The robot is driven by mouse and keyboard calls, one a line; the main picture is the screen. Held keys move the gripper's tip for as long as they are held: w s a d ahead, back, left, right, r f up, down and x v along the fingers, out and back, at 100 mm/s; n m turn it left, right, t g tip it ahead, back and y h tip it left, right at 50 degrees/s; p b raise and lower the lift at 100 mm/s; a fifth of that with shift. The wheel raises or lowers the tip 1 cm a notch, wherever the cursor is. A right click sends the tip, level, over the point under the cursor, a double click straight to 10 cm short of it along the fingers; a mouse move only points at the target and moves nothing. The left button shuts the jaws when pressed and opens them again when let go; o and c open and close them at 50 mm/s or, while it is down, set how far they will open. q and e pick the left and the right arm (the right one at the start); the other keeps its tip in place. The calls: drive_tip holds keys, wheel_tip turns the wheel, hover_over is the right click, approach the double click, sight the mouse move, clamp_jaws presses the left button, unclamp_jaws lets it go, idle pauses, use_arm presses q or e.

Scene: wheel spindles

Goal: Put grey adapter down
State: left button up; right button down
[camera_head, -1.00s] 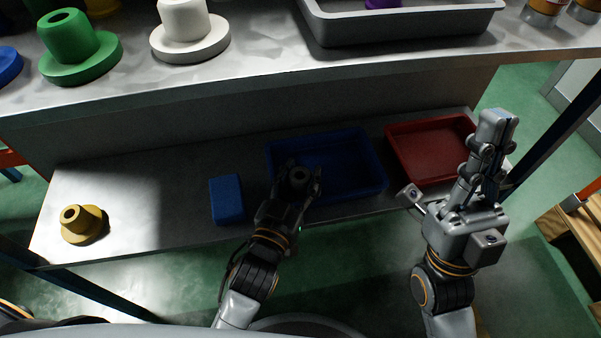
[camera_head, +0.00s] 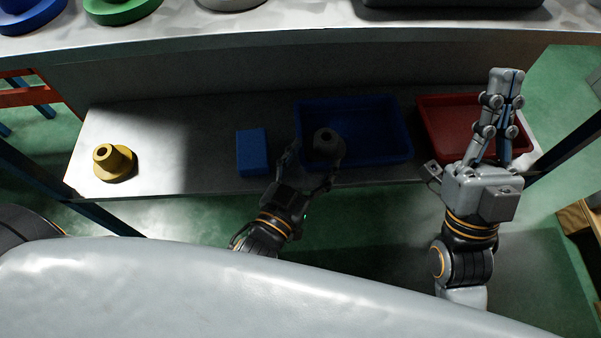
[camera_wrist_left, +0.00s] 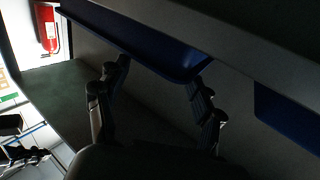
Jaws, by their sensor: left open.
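The dark grey adapter (camera_head: 328,144) appears to stand in the front left part of the blue tray (camera_head: 398,157) on the lower shelf. My left gripper (camera_head: 312,164) is open just in front of it, with its fingers spread toward the adapter's near side. In the left wrist view, the two open fingers of my left gripper (camera_wrist_left: 158,88) point toward the dark blue tray (camera_wrist_left: 150,62). The adapter cannot be made out there. My right gripper (camera_head: 507,78) is raised in front of the red tray, its fingers close together and empty.
The lower shelf (camera_head: 200,165) also holds a yellow adapter (camera_head: 113,162) at left, a blue box (camera_head: 252,152) and a red tray (camera_head: 440,115). The upper shelf (camera_head: 300,33) overhangs behind, carrying a green adapter (camera_head: 120,10). Bare shelf lies between the yellow adapter and blue box.

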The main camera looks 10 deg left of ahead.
use_arm(q)
drive_tip(key=v, duration=0.6)
drive_tip(key=w+a+r+t, duration=0.1)
drive_tip(key=r+t, duration=0.1)
drive_tip(key=r, duration=0.6)
drive_tip(key=w+a+r+t+h, duration=0.1)
drive_tip(key=w+a+r+t, duration=0.1)
drive_tip(key=r, duration=0.6)
drive_tip(key=w+a+r+t+h, duration=0.1)
drive_tip(key=w+a+r+t, duration=0.1)
drive_tip(key=r, duration=0.6)
drive_tip(key=shift+w+a+r+t+p, duration=0.2)
drive_tip(key=shift+r+t+p, duration=0.15)
drive_tip(key=shift+t, duration=0.55)
use_arm(e)
drive_tip(key=w+f+g, duration=0.1)
drive_tip(key=w+f+g+h, duration=0.1)
drive_tip(key=w, duration=0.1)
drive_tip(key=shift+w+a+f, duration=0.1)
drive_tip(key=shift+a+f, duration=0.1)
drive_tip(key=shift+f, duration=0.1)
use_arm(q)
drive_tip(key=shift+s+f, duration=0.1)
drive_tip(key=shift+f, duration=0.05)
